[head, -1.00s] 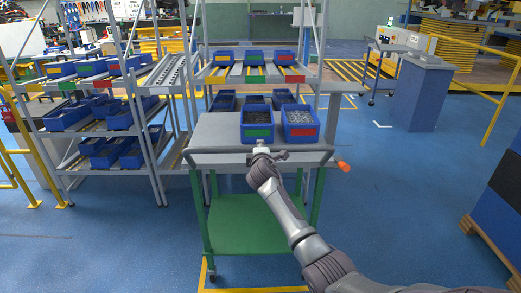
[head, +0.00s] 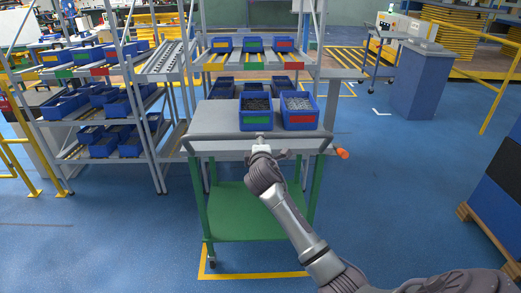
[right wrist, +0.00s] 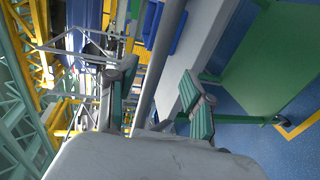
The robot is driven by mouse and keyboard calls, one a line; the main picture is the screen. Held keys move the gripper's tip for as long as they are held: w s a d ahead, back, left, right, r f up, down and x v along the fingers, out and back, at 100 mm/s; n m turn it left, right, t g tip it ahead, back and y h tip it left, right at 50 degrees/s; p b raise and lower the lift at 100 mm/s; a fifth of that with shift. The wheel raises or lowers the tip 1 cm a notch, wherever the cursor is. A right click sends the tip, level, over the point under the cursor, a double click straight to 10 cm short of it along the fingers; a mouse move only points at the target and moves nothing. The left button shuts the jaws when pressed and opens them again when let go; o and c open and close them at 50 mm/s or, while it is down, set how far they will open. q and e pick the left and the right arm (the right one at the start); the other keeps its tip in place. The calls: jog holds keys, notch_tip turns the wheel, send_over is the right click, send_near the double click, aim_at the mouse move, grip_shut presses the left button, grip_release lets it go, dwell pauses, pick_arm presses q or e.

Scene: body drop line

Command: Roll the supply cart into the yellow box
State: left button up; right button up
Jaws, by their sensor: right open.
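The supply cart (head: 215,118) has a grey top, green legs and a green lower shelf (head: 240,215). Two blue bins (head: 256,112) (head: 299,112) of small parts stand on its top. Its near-left wheel is just inside the yellow floor outline (head: 255,275), whose right part is hidden by my arm. My right gripper (head: 263,146) is at the middle of the cart's near handle bar. In the right wrist view the open fingers (right wrist: 157,75) lie on either side of the grey bar (right wrist: 166,50); contact cannot be told. My left gripper is not in view.
A rack with blue bins (head: 245,44) stands close behind the cart, and more bin racks (head: 110,98) stand at left. A blue cabinet (head: 420,80) is at back right and a dark stack (head: 490,190) at the right edge.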

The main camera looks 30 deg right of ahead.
jog(key=v, duration=0.3)
jog(key=shift+s+a, duration=0.15)
jog(key=shift+s, duration=0.05)
dwell(0.3)
jog(key=s+a+f+m+g+y, duration=0.1)
jog(key=s+a+f, duration=0.1)
jog(key=f, duration=0.8)
jog(key=s+a+f+g+y, duration=0.2)
jog(key=s+f, duration=0.1)
jog(key=f, duration=0.7)
jog(key=s+a+f+m+g+y, duration=0.1)
jog(key=s+a+f, duration=0.1)
jog(key=f, duration=0.8)
jog(key=s+a+f+m+g+y, duration=0.1)
jog(key=s+a+f+g, duration=0.1)
jog(key=s+f, duration=0.75)
jog(key=s+a+f+m+g+y, duration=0.1)
jog(key=s+a+f+g, duration=0.15)
jog(key=s+f, duration=0.65)
jog(key=s+a+f+m+g, duration=0.1)
jog(key=s+f, duration=0.3)
jog(key=s, duration=0.6)
jog(key=s+a+f+m+g+y, duration=0.1)
jog(key=s+a+f+m, duration=0.1)
jog(key=s, duration=0.8)
jog(key=s+a+f+m+g+y, duration=0.1)
jog(key=s+a+f+m+g, duration=0.1)
jog(key=s+f, duration=0.5)
jog(key=s+a, duration=0.1)
jog(key=s, duration=0.3)
